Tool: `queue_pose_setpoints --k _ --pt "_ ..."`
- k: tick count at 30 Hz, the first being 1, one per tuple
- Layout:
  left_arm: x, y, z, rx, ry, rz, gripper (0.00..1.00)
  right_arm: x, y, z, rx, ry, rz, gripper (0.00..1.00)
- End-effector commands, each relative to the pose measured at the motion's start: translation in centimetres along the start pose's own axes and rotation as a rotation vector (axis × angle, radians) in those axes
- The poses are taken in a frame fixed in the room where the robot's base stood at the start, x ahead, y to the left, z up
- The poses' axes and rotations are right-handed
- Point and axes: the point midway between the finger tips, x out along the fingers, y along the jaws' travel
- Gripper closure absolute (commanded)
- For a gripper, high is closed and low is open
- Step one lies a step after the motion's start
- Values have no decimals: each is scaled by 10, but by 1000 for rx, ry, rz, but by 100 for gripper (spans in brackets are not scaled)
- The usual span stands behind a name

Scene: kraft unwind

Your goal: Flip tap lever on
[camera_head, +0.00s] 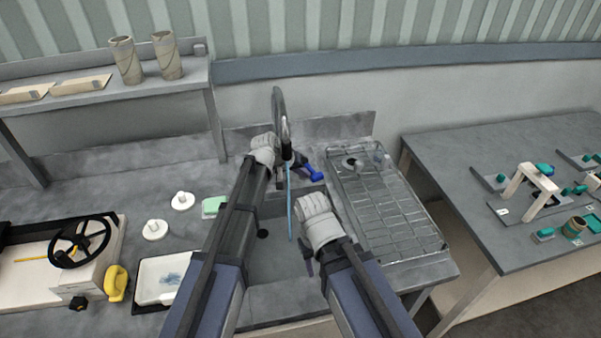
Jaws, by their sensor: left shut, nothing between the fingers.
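The tap (279,108) is a tall grey curved spout behind the sink (270,262). A thin light-blue strand (291,205), which looks like running water, hangs from the spout into the basin. A blue lever (315,173) shows at the right of the tap base, slanting down to the right. My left gripper (281,180) is shut and empty, close to the tap base and left of the lever; whether it touches the tap is unclear. My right gripper (315,215) is above the sink's right side, in front of the lever; its fingers are not clear.
A wire drying rack (390,212) stands right of the sink. A green sponge (213,206), two white knobbed discs (155,230) and a white tray (149,282) lie left. A black handwheel (81,240) stands far left. Another table (470,150) is at right.

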Motion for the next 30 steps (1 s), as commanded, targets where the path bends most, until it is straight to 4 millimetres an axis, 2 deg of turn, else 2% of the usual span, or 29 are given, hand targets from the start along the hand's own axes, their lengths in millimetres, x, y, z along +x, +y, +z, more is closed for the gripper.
queue_pose_setpoints --k 4,7,14,16,21,30 --pt "-3 0 0 0 0 0 100 -3 0 0 0 0 0 50" --pt "-13 1 -1 -1 0 0 100 -11 1 1 0 0 0 50" --pt "-56 3 -2 -1 0 -1 100 -46 4 3 0 0 0 50" --pt "-61 -9 11 -4 1 -2 100 -40 4 2 -1 0 0 50" --pt "-85 -31 35 -3 1 -1 100 -39 4 2 -1 0 0 50" --pt "-114 -60 61 -2 1 0 100 -39 4 2 -1 0 0 50"
